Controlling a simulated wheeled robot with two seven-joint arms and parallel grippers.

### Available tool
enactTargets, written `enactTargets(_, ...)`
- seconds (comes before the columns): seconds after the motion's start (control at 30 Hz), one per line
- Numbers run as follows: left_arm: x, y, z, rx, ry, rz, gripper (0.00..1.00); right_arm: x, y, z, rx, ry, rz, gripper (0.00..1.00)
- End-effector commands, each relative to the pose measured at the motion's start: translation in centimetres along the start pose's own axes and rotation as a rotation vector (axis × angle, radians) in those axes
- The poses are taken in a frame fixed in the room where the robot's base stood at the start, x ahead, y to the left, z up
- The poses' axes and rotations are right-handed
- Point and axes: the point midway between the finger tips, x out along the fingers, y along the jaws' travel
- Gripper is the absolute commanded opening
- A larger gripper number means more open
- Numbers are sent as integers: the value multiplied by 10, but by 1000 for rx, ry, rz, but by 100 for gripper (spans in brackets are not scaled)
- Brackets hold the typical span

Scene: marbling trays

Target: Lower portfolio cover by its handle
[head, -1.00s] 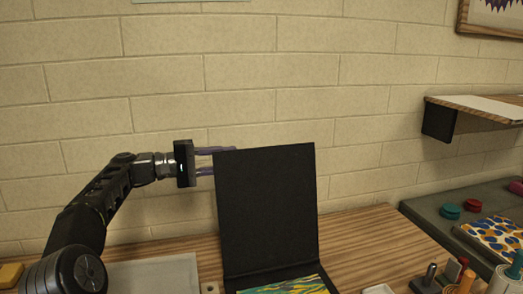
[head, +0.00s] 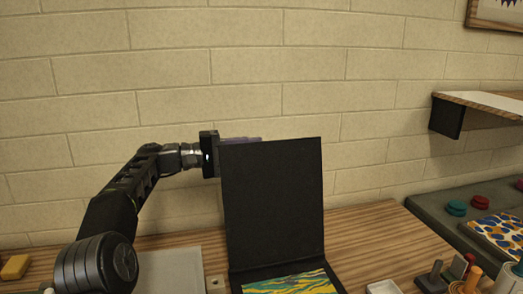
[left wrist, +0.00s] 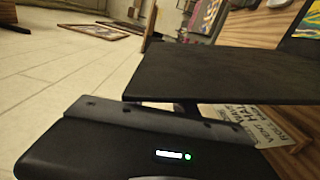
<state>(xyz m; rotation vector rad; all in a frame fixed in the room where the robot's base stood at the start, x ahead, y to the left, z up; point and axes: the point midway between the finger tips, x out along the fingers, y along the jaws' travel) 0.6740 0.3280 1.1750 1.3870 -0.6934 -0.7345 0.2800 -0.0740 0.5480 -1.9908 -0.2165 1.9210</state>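The black portfolio cover (head: 272,205) stands nearly upright at the back of the table, its inner face toward the head camera. A marbled yellow and teal sheet (head: 292,281) lies in the portfolio at its foot. I cannot make out the handle. In the left wrist view the dark cover (left wrist: 225,75) is close beyond the gripper body. My right gripper is not in view.
A pale tray (head: 170,272) lies left of the portfolio, near my left arm. Small white dish (head: 384,287) and several handled tools (head: 470,277) stand at the right front. A wall shelf (head: 480,108) juts out at right. The wall is close behind.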

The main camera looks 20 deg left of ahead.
Motion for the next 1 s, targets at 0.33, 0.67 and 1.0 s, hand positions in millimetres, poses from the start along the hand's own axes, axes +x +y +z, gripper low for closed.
enactTargets(0.33, 29, 0, 0, 0, 1, 0, 33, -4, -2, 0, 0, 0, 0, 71)
enactTargets(0.67, 28, 0, 0, 0, 2, 0, 23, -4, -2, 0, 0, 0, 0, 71)
enactTargets(1.0, 28, 0, 0, -1, 1, -1, 0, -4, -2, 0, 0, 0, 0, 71)
